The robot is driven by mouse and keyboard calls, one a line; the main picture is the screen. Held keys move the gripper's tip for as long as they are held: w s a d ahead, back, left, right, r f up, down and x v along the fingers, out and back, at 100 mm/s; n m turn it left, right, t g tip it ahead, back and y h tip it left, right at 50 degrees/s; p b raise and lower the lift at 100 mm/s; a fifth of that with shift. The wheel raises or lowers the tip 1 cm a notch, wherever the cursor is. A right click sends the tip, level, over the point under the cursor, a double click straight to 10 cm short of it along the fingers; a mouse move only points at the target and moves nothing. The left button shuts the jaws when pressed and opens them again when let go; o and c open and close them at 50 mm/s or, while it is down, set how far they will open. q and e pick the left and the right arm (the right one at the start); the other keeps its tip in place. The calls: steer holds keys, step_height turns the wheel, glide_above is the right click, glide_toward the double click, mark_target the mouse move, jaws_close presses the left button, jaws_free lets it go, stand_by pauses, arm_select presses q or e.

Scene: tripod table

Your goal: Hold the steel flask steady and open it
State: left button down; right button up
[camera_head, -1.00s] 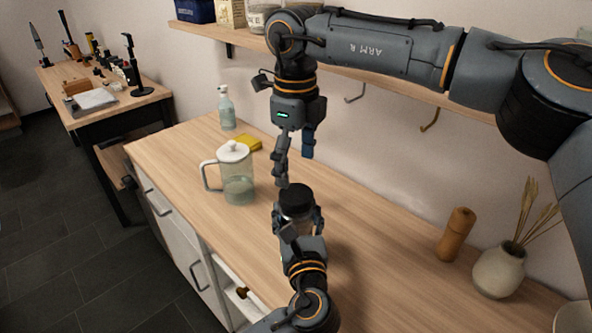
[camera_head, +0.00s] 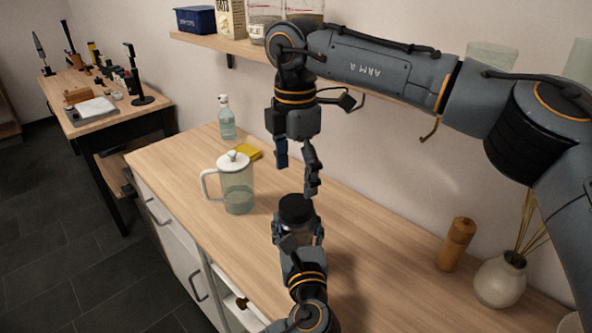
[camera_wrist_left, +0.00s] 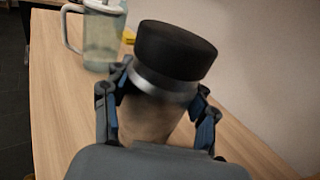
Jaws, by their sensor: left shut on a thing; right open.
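The steel flask (camera_head: 297,233) stands upright on the wooden counter, mostly hidden behind my left gripper. Its black lid (camera_head: 295,209) is on top. In the left wrist view the lid (camera_wrist_left: 175,50) sits on the flask's steel neck (camera_wrist_left: 163,88). My left gripper (camera_head: 298,236) is shut on the flask body, one finger on each side; its fingers also show in the left wrist view (camera_wrist_left: 158,118). My right gripper (camera_head: 297,180) is open and empty, pointing down just above the lid, with a gap between its fingers and the lid.
A glass pitcher with a white lid (camera_head: 238,187) stands left of the flask. A soap bottle (camera_head: 227,120) and yellow sponge (camera_head: 248,153) are behind it. A wooden mill (camera_head: 457,245) and a vase (camera_head: 500,280) stand at the right. A shelf (camera_head: 220,43) runs along the wall.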

mark_target(296, 203)
steer(key=m, duration=0.6)
steer(key=shift+f, duration=4)
steer(key=shift+c, duration=0.4)
